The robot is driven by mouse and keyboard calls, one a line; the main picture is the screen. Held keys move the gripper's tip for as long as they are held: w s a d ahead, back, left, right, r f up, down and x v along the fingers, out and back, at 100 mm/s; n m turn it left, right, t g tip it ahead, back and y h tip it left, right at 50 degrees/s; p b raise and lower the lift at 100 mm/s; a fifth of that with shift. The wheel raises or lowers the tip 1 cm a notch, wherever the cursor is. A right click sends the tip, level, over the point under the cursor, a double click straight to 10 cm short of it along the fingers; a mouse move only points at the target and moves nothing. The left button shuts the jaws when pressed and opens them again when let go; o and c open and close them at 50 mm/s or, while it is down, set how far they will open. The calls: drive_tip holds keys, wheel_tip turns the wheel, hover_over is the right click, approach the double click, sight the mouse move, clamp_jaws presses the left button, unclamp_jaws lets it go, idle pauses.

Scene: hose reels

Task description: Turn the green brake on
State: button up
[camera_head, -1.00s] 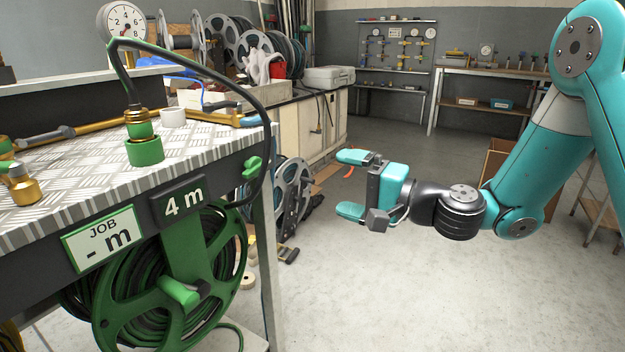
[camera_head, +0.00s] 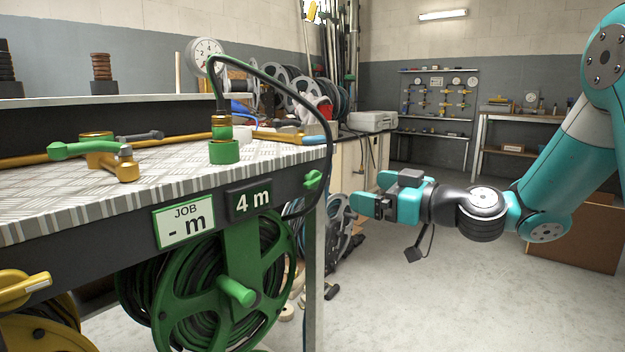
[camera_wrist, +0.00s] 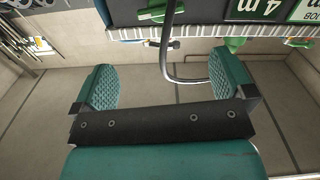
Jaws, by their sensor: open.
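The green brake (camera_head: 313,180) looks to be the small green lever on the table's front panel, right of the "4 m" sign (camera_head: 250,200). It also shows in the wrist view (camera_wrist: 152,15), near the top edge and seen upside down. My gripper (camera_head: 360,205) is open and empty, right of the brake and pointing left at about its height. They are apart. The green reel (camera_head: 215,290) with dark hose hangs below the panel.
A dark hose (camera_head: 328,150) loops down close beside the brake. A "JOB - m" sign (camera_head: 185,222) is left of the "4 m" sign. A yellow reel (camera_head: 40,315) is at lower left. A green-handled tool (camera_head: 85,150) lies on the table. The floor (camera_head: 430,300) below my gripper is clear.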

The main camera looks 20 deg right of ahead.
sight(319, 179)
drive_tip(key=p+x, duration=0.1)
drive_tip(key=x, duration=1.2)
drive_tip(key=shift+w+a, duration=0.2)
